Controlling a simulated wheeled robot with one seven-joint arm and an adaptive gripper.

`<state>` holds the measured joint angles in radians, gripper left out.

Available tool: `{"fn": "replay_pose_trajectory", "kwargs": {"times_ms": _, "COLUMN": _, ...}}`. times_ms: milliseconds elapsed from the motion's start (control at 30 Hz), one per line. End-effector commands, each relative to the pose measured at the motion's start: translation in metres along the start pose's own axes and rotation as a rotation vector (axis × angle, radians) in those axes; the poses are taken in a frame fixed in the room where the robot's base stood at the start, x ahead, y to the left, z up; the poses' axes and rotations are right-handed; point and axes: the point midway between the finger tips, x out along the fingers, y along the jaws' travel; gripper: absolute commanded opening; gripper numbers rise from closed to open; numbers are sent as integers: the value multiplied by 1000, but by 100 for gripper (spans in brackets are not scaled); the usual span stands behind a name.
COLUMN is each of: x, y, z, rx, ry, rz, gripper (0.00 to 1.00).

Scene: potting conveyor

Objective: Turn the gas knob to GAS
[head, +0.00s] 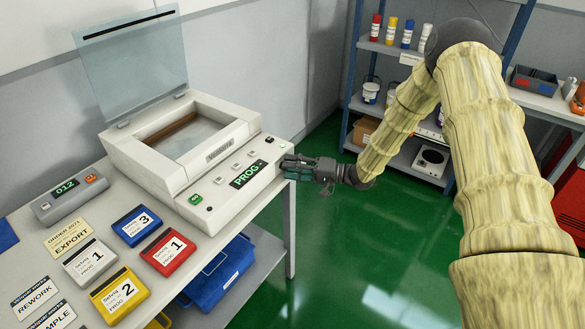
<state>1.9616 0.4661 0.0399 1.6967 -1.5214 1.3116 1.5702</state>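The pale machine (160,180) with a raised clear lid (137,62) stands on the table at left. Its sloped front panel has a lit display (248,174) reading PROG, a green button (195,199) and several small light buttons. A small dark round part (269,139) shows near the panel's right end; I cannot tell whether it is the gas knob, and no GAS label is readable. My gripper (290,167) is at the machine's right front corner, level and pointing left. Its fingertips are close to or against the panel; contact and finger opening are too small to tell.
Red (168,253), blue (136,226), grey (90,262) and yellow (120,295) labelled blocks lie on the table front. A small display box (69,199) sits left of the machine. A shelf rack (400,105) stands behind my arm. Green floor is open right of the table.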

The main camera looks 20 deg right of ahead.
Motion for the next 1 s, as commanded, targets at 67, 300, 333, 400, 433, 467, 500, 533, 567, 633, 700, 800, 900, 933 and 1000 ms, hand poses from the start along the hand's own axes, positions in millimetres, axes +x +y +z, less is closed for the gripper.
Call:
{"fn": "replay_pose_trajectory", "kwargs": {"times_ms": 67, "x": 0, "y": 1, "z": 1, "rx": 1, "ry": -1, "rz": 1, "gripper": 45}}
{"fn": "replay_pose_trajectory", "kwargs": {"times_ms": 300, "x": -6, "y": 1, "z": 1, "rx": 1, "ry": 0, "rz": 2, "gripper": 45}}
{"fn": "replay_pose_trajectory", "kwargs": {"times_ms": 333, "x": -9, "y": 1, "z": 1, "rx": 1, "ry": 0, "rz": 1, "gripper": 45}}
{"fn": "replay_pose_trajectory", "kwargs": {"times_ms": 400, "x": -16, "y": 1, "z": 1, "rx": 1, "ry": -1, "rz": 1, "gripper": 45}}
{"fn": "replay_pose_trajectory", "kwargs": {"times_ms": 433, "x": -20, "y": 1, "z": 1, "rx": 1, "ry": -1, "rz": 1, "gripper": 45}}
{"fn": "replay_pose_trajectory", "kwargs": {"times_ms": 467, "x": -24, "y": 1, "z": 1, "rx": 1, "ry": -1, "rz": 1, "gripper": 45}}
{"fn": "replay_pose_trajectory", "kwargs": {"times_ms": 500, "x": -30, "y": 1, "z": 1, "rx": 1, "ry": 0, "rz": 1, "gripper": 45}}
{"fn": "replay_pose_trajectory", "kwargs": {"times_ms": 533, "x": -34, "y": 1, "z": 0, "rx": 1, "ry": 0, "rz": 1, "gripper": 45}}
{"fn": "replay_pose_trajectory", "kwargs": {"times_ms": 567, "x": -38, "y": 0, "z": 0, "rx": 1, "ry": 0, "rz": 1, "gripper": 45}}
{"fn": "replay_pose_trajectory", "kwargs": {"times_ms": 633, "x": -48, "y": 0, "z": 0, "rx": 1, "ry": 1, "rz": 0, "gripper": 45}}
{"fn": "replay_pose_trajectory", "kwargs": {"times_ms": 700, "x": -56, "y": 0, "z": 0, "rx": 1, "ry": 0, "rz": 0, "gripper": 45}}
{"fn": "replay_pose_trajectory", "kwargs": {"times_ms": 800, "x": -67, "y": 1, "z": 0, "rx": 1, "ry": 0, "rz": 1, "gripper": 45}}
{"fn": "replay_pose_trajectory", "kwargs": {"times_ms": 900, "x": -74, "y": 0, "z": 0, "rx": 1, "ry": 0, "rz": 0, "gripper": 45}}
{"fn": "replay_pose_trajectory", "kwargs": {"times_ms": 933, "x": -76, "y": 0, "z": 0, "rx": 1, "ry": 0, "rz": 0, "gripper": 45}}
{"fn": "replay_pose_trajectory", "kwargs": {"times_ms": 1000, "x": -79, "y": 0, "z": 0, "rx": 1, "ry": 0, "rz": 0, "gripper": 45}}
